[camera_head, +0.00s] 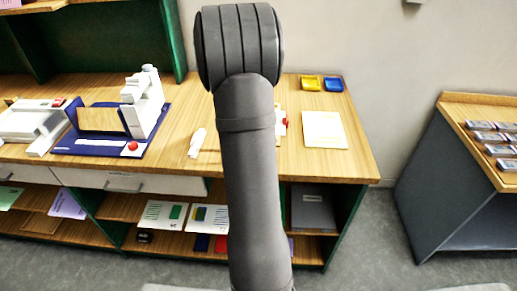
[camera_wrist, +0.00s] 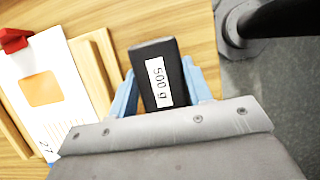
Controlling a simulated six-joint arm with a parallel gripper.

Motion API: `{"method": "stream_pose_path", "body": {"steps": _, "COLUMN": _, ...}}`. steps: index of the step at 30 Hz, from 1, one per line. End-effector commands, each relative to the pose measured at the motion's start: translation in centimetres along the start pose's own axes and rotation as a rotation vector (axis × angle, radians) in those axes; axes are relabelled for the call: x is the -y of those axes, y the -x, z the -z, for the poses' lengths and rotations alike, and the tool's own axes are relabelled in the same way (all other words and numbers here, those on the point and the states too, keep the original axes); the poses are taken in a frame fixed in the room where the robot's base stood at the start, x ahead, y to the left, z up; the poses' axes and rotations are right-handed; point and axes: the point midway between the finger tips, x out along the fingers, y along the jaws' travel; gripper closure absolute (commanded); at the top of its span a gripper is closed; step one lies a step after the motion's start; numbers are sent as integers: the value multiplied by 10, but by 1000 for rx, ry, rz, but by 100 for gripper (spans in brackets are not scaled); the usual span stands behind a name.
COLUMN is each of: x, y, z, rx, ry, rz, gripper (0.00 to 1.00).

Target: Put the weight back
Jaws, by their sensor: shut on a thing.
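The weight (camera_wrist: 150,50) is a black block with a white label reading "500 g", seen in the wrist view. My gripper (camera_wrist: 158,68) is shut on it, with one light-blue finger on each side. The wooden table top (camera_wrist: 195,25) shows beneath the weight; I cannot tell whether the weight touches it. In the head view my own arm hides the gripper and the weight.
In the wrist view, a white card (camera_wrist: 55,60) with an orange rectangle lies left of the weight, by a red piece (camera_wrist: 14,40). In the head view, yellow (camera_head: 311,83) and blue (camera_head: 334,84) trays sit at the back. A side table (camera_head: 470,108) holds several grey blocks.

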Motion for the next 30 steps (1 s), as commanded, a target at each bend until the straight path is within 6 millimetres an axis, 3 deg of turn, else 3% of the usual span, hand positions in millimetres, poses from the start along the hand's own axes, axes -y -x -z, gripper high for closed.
{"method": "stream_pose_path", "body": {"steps": 1, "x": 0, "y": -1, "z": 0, "rx": 0, "ry": 0, "rz": 0, "gripper": 51}}
{"method": "stream_pose_path", "body": {"steps": 4, "x": 0, "y": -1, "z": 0, "rx": 0, "ry": 0, "rz": 0, "gripper": 33}}
{"method": "stream_pose_path", "body": {"steps": 16, "x": -1, "y": 9, "z": -1, "rx": -1, "ry": 0, "rz": -3, "gripper": 33}}
{"method": "stream_pose_path", "body": {"steps": 30, "x": 0, "y": 101, "z": -1, "rx": -1, "ry": 0, "rz": -3, "gripper": 33}}
